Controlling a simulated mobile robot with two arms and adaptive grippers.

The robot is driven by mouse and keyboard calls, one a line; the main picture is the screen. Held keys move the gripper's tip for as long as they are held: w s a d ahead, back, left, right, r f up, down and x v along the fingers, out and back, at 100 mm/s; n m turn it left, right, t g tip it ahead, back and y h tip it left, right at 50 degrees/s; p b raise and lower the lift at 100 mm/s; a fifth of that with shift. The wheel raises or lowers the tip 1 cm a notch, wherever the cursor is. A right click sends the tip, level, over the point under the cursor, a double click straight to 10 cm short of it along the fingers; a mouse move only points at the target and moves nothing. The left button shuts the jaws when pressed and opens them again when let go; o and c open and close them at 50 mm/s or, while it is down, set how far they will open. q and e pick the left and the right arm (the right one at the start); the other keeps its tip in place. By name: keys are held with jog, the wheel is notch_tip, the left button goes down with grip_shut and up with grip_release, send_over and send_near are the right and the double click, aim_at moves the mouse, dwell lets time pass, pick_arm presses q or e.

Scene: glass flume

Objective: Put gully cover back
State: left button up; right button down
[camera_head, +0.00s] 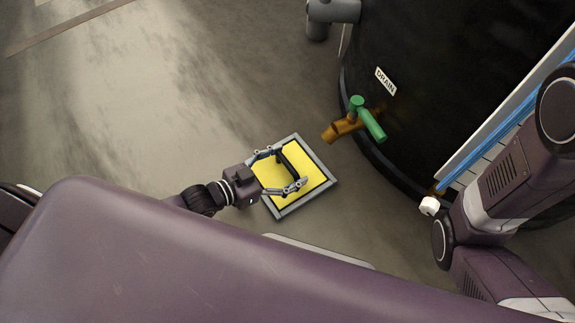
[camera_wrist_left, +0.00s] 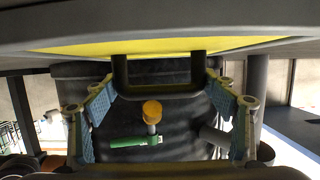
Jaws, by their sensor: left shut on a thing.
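The yellow gully cover (camera_head: 311,172) lies at floor level inside a square grey frame (camera_head: 317,157). A dark bar handle (camera_head: 288,160) stands up from it. My left gripper (camera_head: 285,168) reaches over the cover from the left and is shut on this handle. In the left wrist view the handle (camera_wrist_left: 158,88) shows between the two fingers, with a strip of the yellow cover (camera_wrist_left: 180,47) along the top. I cannot tell whether the cover sits fully flush in the frame. My right gripper is out of view.
A large black tank (camera_head: 440,70) with a DRAIN label (camera_head: 385,81) stands right of the cover. Its brass tap (camera_head: 343,129) with a green lever (camera_head: 373,124) points toward the cover. A grey pipe fitting (camera_head: 318,20) is above. The floor up and left is clear.

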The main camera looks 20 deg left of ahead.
pick_arm(q)
jog(key=o, duration=1.6)
jog(key=shift+f, duration=0.15)
jog(key=shift+o, duration=0.2)
jog(key=shift+s+a+r, duration=0.1)
jog(key=shift+r, duration=0.2)
jog(key=p+v, duration=0.6)
jog(key=v, duration=0.4)
jog(key=shift+s+a+r+p, duration=0.1)
jog(key=shift+p, duration=0.3)
jog(key=shift+s+a, duration=0.45)
jog(key=shift+s, duration=0.1)
